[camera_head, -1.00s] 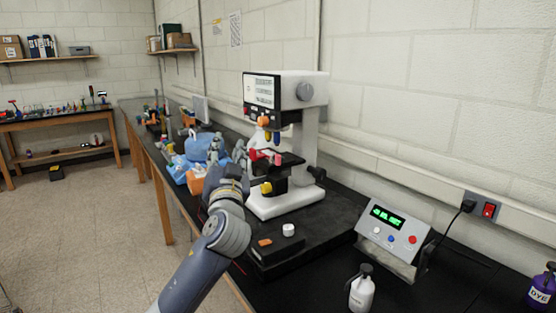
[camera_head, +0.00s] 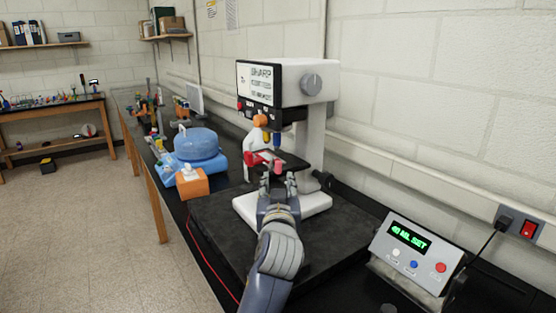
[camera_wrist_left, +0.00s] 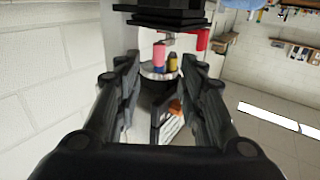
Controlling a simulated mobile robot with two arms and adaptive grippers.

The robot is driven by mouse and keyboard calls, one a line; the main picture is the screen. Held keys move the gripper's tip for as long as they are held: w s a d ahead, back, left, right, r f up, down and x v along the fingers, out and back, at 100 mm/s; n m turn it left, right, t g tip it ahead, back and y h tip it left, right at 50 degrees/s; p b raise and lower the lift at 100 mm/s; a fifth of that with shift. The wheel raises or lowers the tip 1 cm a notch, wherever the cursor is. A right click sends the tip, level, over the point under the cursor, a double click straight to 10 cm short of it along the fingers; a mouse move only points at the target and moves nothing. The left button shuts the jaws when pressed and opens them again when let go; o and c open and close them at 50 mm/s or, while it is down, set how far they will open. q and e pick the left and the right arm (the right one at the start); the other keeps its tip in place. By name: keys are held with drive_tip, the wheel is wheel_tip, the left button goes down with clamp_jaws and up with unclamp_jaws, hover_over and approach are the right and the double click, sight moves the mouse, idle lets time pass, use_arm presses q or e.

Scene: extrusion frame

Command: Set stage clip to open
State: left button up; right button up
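The white microscope (camera_head: 312,85) stands on a dark mat on the bench. Its black stage (camera_head: 290,157) carries a red part (camera_head: 252,159) at the left and a pinkish-red part (camera_head: 278,168) at the front; I cannot tell for sure which is the stage clip. My left gripper (camera_head: 278,184) is upright just in front of the stage, fingers apart. In the left wrist view the open fingers (camera_wrist_left: 160,82) have the pink cylinder (camera_wrist_left: 159,54) beyond the gap, a red piece (camera_wrist_left: 203,40) to the right and the stage (camera_wrist_left: 168,16) above. Contact is not visible. My right gripper is out of view.
A grey control box (camera_head: 411,250) with a lit green display stands at the right. An orange tissue box (camera_head: 192,183) and a blue domed item (camera_head: 196,144) stand at the left. A red wire (camera_head: 205,258) runs along the mat. The wall is close behind the microscope.

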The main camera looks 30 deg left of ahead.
sight(278, 167)
use_arm(q)
drive_tip(key=x, duration=0.1)
drive_tip(key=p+x, duration=0.1)
drive_tip(key=x, duration=0.1)
drive_tip(key=r+p+x, duration=0.1)
drive_tip(key=x, duration=0.1)
drive_tip(key=shift+w, duration=0.2)
drive_tip(key=x, duration=0.2)
drive_tip(key=shift+w+a+f+p, duration=0.15)
drive_tip(key=shift+w+a+p, duration=0.1)
drive_tip(key=shift+w+p, duration=0.1)
drive_tip(key=shift+w+a, duration=0.45)
drive_tip(key=shift+w, duration=0.25)
drive_tip(key=shift+a, duration=0.1)
clamp_jaws()
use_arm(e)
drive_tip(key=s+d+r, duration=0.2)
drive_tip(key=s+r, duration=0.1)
